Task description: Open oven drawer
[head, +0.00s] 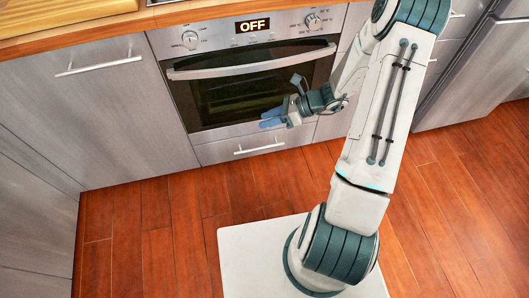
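The oven drawer (225,153) is a low grey metal panel under the oven, with a thin bar handle (258,147). It looks closed, flush with the oven front. My gripper (268,119) has blue fingers pointing left, in front of the lower oven door and just above the drawer handle in the picture. It appears apart from the handle, though its depth is hard to judge. My gripper and arm cover the right edge of the oven.
The oven door (222,98) is closed, with a curved bar handle (255,66). Its display (252,26) reads OFF between two knobs. A grey cabinet (95,115) stands to the left, and more steel fronts stand to the right. The wooden floor (160,235) before the drawer is clear.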

